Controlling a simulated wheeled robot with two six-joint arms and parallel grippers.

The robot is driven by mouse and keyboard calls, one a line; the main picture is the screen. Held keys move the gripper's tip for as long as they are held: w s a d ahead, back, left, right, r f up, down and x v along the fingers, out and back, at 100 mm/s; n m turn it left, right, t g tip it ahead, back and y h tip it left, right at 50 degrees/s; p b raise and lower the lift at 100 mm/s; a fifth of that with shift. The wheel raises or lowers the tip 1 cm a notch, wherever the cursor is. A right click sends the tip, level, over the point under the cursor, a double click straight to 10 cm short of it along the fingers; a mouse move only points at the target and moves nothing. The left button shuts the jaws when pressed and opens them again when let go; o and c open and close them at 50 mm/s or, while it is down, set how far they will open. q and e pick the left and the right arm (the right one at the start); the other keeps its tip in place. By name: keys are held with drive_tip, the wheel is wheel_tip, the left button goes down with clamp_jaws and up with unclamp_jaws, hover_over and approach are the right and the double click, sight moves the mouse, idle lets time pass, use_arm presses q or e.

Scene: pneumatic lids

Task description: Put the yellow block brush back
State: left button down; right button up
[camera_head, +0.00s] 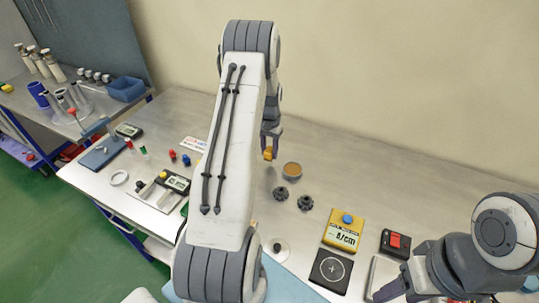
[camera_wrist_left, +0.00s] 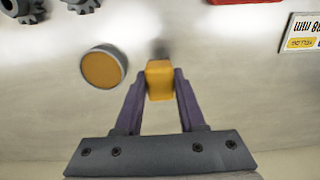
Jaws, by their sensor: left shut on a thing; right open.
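The yellow block brush (camera_head: 268,153) is held in my left gripper (camera_head: 270,140), above the back part of the metal table. In the left wrist view the yellow block (camera_wrist_left: 160,80) sits between the two fingertips of the left gripper (camera_wrist_left: 160,88), with a dark blurred part beyond it. A round dish with an orange-brown inside (camera_head: 292,169) stands close to the right of the brush; in the left wrist view the dish (camera_wrist_left: 103,67) is left of it, apart. My right gripper (camera_head: 395,292) is at the lower right, open and empty, partly cut off by the frame.
Two dark gears (camera_head: 292,199) lie in front of the dish. A yellow device (camera_head: 343,229), a black square pad (camera_head: 331,269) and a red-switch box (camera_head: 395,243) are at the right. The table's back strip (camera_head: 400,165) is clear.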

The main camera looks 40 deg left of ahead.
sight(269, 158)
use_arm(q)
wheel_tip(269, 158, down, 2)
drive_tip(key=shift+f+p, duration=0.2)
drive_tip(key=shift+p, duration=0.35)
drive_tip(key=shift+f, duration=0.45)
drive_tip(key=shift+f, duration=0.15)
drive_tip(key=c, duration=0.5)
unclamp_jaws()
